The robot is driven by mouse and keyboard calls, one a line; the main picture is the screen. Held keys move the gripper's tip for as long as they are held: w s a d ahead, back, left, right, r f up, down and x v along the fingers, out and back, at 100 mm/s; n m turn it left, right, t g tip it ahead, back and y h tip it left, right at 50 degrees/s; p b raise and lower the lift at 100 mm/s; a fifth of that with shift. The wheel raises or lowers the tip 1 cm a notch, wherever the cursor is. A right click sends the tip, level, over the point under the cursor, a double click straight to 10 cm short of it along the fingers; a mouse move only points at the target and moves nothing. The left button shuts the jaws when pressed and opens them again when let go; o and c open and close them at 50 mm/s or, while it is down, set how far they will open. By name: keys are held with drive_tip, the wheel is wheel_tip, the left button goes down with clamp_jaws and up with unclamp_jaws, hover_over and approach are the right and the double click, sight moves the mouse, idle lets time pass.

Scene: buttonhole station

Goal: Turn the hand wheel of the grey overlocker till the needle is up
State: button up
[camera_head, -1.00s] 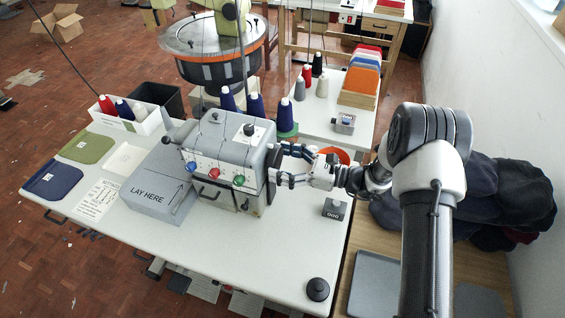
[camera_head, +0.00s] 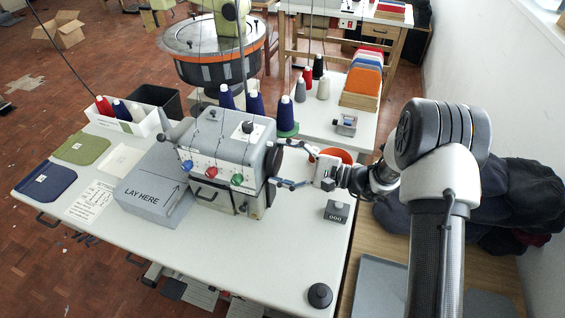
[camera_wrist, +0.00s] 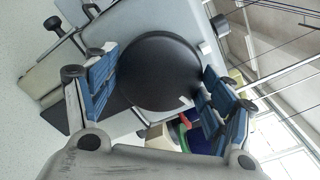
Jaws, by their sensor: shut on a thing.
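The grey overlocker (camera_head: 225,150) stands on the white table. It has blue, red and green knobs on its front. Its black round hand wheel (camera_head: 273,160) is on its right side and fills the middle of the wrist view (camera_wrist: 160,72). A small white mark shows near the wheel's edge in the wrist view. My gripper (camera_head: 279,165) reaches in from the right, one finger above and one below. In the wrist view its blue pads (camera_wrist: 160,82) lie at opposite sides of the wheel, shut on its rim. The needle cannot be made out.
A grey block marked LAY HERE (camera_head: 150,190) adjoins the machine on the left. Thread cones (camera_head: 257,104) stand behind it. A small grey counter box (camera_head: 337,211) and a black knob (camera_head: 320,295) are on the table's right. The table's front middle is clear.

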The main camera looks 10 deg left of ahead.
drive_tip(key=shift+n, duration=0.6)
drive_tip(key=o, duration=1.1)
drive_tip(key=shift+c, duration=0.2)
drive_tip(key=shift+d, duration=0.1)
drive_tip(key=s+d, duration=0.1)
drive_tip(key=d, duration=1)
drive_tip(key=shift+s+d, duration=0.3)
drive_tip(key=shift+d, duration=0.05)
